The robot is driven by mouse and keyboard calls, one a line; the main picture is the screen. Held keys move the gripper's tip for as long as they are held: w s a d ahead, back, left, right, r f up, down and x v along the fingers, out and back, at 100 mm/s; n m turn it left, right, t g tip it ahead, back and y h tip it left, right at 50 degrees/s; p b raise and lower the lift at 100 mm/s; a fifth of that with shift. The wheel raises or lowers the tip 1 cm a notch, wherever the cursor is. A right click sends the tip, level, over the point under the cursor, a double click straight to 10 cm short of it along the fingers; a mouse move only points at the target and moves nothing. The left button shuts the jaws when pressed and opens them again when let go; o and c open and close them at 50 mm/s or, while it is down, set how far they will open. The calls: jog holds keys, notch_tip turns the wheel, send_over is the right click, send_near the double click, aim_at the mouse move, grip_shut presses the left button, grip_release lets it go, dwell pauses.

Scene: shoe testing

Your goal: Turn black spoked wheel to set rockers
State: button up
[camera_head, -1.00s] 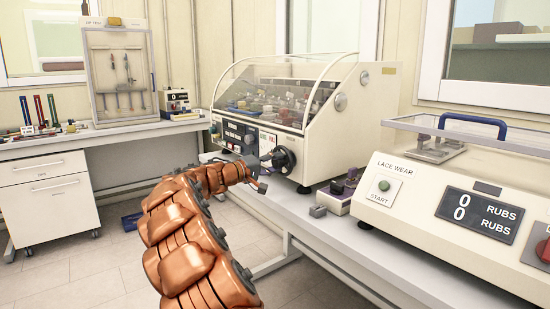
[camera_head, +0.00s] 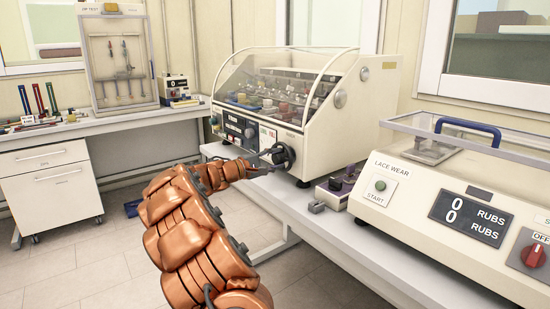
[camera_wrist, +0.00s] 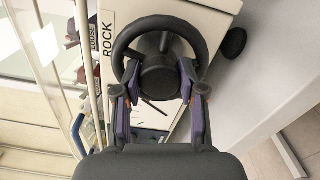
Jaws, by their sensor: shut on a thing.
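The black spoked wheel (camera_head: 283,156) is on the right end of the front of a cream machine (camera_head: 362,120) with a clear, sloping cover. In the wrist view the wheel (camera_wrist: 160,22) fills the upper middle, with a round dark hub in its centre. My gripper (camera_head: 268,158) is at the wheel in the head view. In the wrist view my gripper (camera_wrist: 160,90) has its purple-lined fingers on either side of the hub, shut on the wheel. The exact contact points are partly hidden. A label reading ROCK (camera_wrist: 107,38) is beside the wheel.
A cream lace wear machine (camera_head: 430,200) stands at the right on the same bench. Small grey and purple blocks (camera_head: 335,190) lie between the machines. A side bench (camera_head: 100,125) with a tool cabinet is at the left.

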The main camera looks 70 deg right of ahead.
jog(key=shift+s, duration=0.15)
jog(key=o, duration=1.1)
jog(key=shift+o, duration=0.2)
jog(key=shift+w+a, duration=0.25)
jog(key=shift+w, duration=0.05)
jog(key=v, duration=1.1)
jog(key=shift+a, duration=0.2)
